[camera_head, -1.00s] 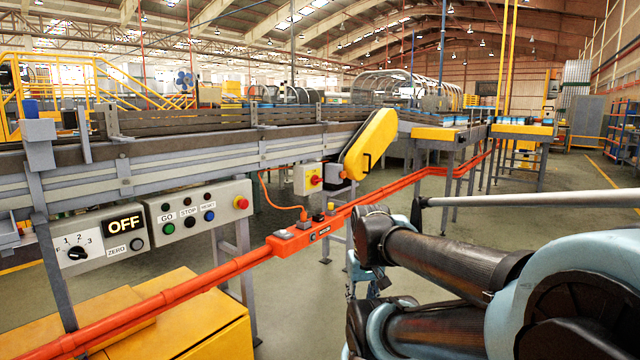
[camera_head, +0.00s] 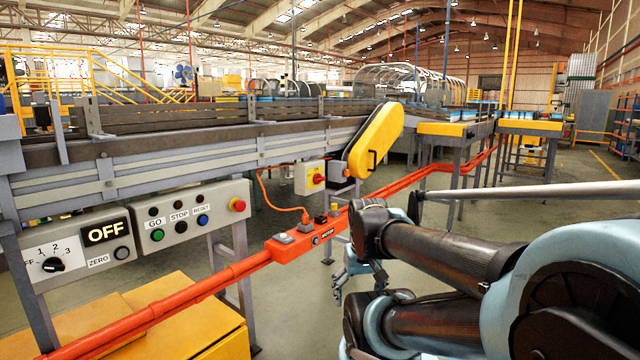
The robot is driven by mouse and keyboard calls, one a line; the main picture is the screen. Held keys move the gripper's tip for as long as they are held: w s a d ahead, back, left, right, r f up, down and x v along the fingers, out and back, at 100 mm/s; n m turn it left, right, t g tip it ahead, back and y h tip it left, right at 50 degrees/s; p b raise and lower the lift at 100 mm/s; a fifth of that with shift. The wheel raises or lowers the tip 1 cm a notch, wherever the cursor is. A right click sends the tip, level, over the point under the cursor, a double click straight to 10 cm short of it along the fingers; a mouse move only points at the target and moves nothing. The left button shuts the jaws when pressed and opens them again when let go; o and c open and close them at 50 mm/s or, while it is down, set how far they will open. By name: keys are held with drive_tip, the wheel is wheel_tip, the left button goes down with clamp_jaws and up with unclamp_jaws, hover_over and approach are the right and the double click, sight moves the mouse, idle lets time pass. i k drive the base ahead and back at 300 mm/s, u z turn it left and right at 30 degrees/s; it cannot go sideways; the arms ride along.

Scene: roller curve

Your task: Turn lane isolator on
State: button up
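The lane isolator appears to be the grey-white box with a red rotary knob on a yellow plate (camera_head: 310,178), fixed under the conveyor beside the yellow drive guard. Its knob position is too small to read. My gripper (camera_head: 362,285) hangs low beyond my dark arm links, below the orange rail and apart from the isolator. It is small and partly hidden by my arm, so its finger opening is unclear. A control panel (camera_head: 160,237) at left has GO, STOP and RESET buttons and a red knob on yellow. The adjoining selector panel (camera_head: 72,262) reads OFF.
An orange rail (camera_head: 215,285) with a socket box (camera_head: 300,243) runs diagonally in front of the isolator. A yellow drive guard (camera_head: 375,140) stands right of it. Yellow cabinets (camera_head: 175,310) fill the lower left. Open floor lies at the right.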

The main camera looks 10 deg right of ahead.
sight(317, 179)
drive_tip(key=u, duration=0.1)
drive_tip(key=k, duration=0.35)
drive_tip(key=z, duration=0.8)
drive_tip(key=i, duration=1.45)
drive_tip(key=u, duration=0.45)
